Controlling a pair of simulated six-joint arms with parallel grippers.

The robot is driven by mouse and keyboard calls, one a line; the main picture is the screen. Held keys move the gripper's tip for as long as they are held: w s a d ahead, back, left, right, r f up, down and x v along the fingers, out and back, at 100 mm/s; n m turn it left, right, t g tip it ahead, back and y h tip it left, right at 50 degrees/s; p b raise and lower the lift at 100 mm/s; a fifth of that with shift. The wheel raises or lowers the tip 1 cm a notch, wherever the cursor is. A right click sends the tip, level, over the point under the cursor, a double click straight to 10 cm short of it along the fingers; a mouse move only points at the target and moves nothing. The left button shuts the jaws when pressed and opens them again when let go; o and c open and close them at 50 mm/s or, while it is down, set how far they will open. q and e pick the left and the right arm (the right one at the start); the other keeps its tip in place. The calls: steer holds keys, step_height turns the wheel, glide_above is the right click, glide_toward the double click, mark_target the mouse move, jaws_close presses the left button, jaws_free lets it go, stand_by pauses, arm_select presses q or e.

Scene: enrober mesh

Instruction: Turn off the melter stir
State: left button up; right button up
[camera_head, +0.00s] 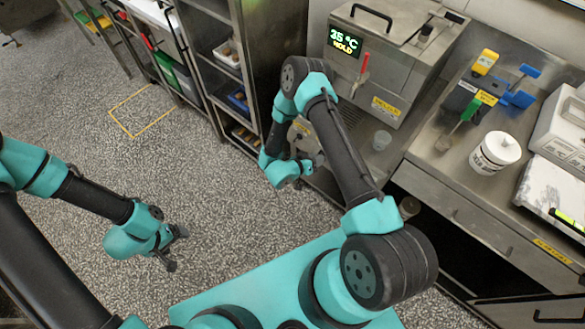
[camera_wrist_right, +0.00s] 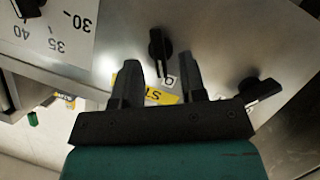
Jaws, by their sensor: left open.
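In the head view the right gripper (camera_head: 304,167) is beside the counter. My left gripper (camera_head: 174,250) is open and empty over the floor.
A second black knob (camera_wrist_right: 262,88) and a dial plate (camera_wrist_right: 55,30) marked 30, 35, 40 flank the first knob. A red-handled tap (camera_head: 364,65) is on the melter front. A white tub (camera_head: 495,152) stands on the counter.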

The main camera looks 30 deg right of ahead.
steer(key=v, duration=1.5)
steer(key=shift+a, duration=0.3)
steer(key=w+d+f+n+t+y, duration=0.1)
steer(key=w+d+n+t+y, duration=0.1)
steer(key=w+d+t+y, duration=0.3)
steer(key=s+a+r+n+g+y, duration=0.1)
steer(key=s+r+n+g+y, duration=0.1)
steer(key=s+y, duration=0.4)
steer(key=s+a+r+n+g+y, duration=0.1)
steer(key=s+r+n+g+y, duration=0.1)
steer(key=s+g+y, duration=0.3)
steer(key=shift+s+n+y, duration=0.7)
steer(key=shift+s+y, duration=0.2)
steer(key=shift+s, duration=0.25)
